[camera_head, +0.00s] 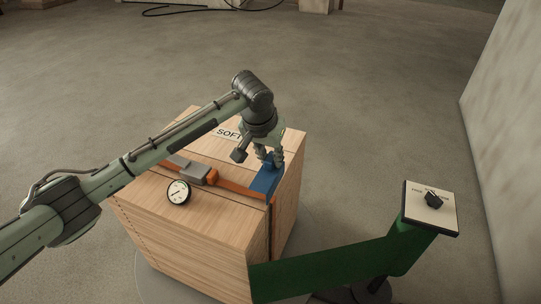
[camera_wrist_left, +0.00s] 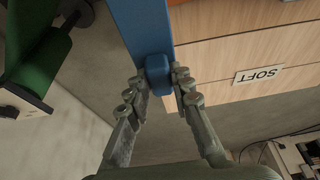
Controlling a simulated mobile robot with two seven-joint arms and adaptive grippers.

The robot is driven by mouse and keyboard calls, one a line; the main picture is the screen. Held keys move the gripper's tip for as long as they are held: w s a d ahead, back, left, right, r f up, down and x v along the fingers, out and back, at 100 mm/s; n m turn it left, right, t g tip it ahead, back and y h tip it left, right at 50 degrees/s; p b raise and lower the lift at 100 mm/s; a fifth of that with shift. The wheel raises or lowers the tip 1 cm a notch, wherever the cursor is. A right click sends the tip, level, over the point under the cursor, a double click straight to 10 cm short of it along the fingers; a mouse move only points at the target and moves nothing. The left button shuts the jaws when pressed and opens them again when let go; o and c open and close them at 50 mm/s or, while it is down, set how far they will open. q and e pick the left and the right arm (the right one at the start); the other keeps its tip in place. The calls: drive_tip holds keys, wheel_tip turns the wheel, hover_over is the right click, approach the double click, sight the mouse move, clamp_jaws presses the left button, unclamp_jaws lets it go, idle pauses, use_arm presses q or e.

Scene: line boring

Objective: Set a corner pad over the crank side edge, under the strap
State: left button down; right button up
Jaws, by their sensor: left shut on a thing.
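A blue corner pad (camera_head: 266,182) is at the right top edge of the wooden crate (camera_head: 225,212). My left gripper (camera_head: 270,158) is shut on the pad's blue knob (camera_wrist_left: 158,76), and the pad's blue strip (camera_wrist_left: 140,25) shows in the left wrist view. An orange strap (camera_head: 232,187) with a grey buckle (camera_head: 197,173) crosses the crate's top and goes down over the right edge. The pad's near end meets the strap at that edge. I cannot tell whether it lies under the strap or touches the wood. My right gripper is not in view.
A round dial gauge (camera_head: 178,192) sits on the crate's top beside the strap. A green arm (camera_head: 335,262) with a labelled plate and black knob (camera_head: 433,200) stands right of the crate. A pale wall (camera_head: 505,130) is at the far right. The floor behind is open.

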use_arm(q)
drive_tip(key=shift+f, duration=0.1)
idle(0.3)
drive_tip(key=shift+f, duration=0.3)
drive_tip(key=shift+f, duration=0.4)
drive_tip(key=shift+f, duration=0.3)
drive_tip(key=shift+r, duration=0.95)
idle(0.3)
drive_tip(key=shift+f, duration=0.25)
drive_tip(key=shift+f, duration=0.3)
drive_tip(key=shift+f, duration=0.45)
